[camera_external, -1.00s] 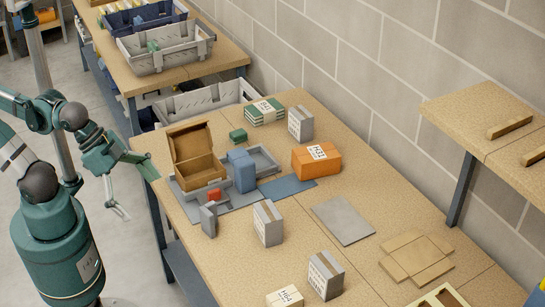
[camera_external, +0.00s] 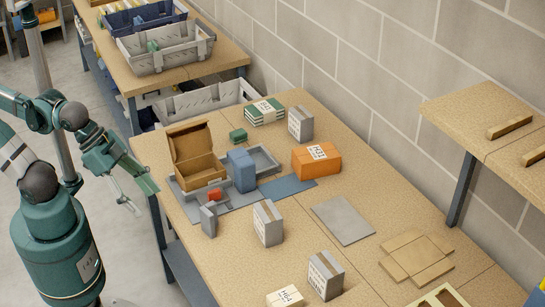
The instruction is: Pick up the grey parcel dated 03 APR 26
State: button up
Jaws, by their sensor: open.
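Several grey items stand on the wooden table. One grey parcel with a white label (camera_external: 300,123) is at the back near the wall. A second grey parcel with a tan strip (camera_external: 268,223) is in the middle, and a third (camera_external: 325,275) is near the front. Their labels are too small to read, so I cannot tell which is dated 03 APR 26. My gripper (camera_external: 143,200) is open and empty, off the table's left edge, apart from all the parcels.
An open cardboard box (camera_external: 197,160), a blue block (camera_external: 242,171) and a small grey block (camera_external: 209,220) are at the table's left. An orange parcel (camera_external: 316,161) stands near the middle. A flat grey plate (camera_external: 342,220) lies to the right. A raised shelf (camera_external: 490,125) overhangs at right.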

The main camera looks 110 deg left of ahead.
jog(key=w+r+m+p, duration=0.1)
jog(key=w+r+p, duration=0.15)
jog(key=w, duration=0.35)
jog(key=w+r+m+p, duration=0.1)
jog(key=w+r, duration=0.3)
jog(key=w, duration=0.1)
jog(key=m+g+h+p, duration=0.35)
jog(key=m+p, duration=0.35)
jog(key=p, duration=0.4)
send_over(326, 262)
jog(key=s+a, duration=0.2)
jog(key=shift+y, duration=0.25)
jog(key=f, duration=1)
jog(key=shift+s+d+f, duration=0.15)
jog(key=shift+s+f, duration=0.05)
jog(key=shift+f, duration=0.2)
jog(key=shift+w+f, duration=0.35)
jog(key=shift+f, duration=0.2)
jog(key=shift+f, duration=0.1)
jog(key=shift+x, duration=1.2)
jog(key=shift+f, duration=0.1)
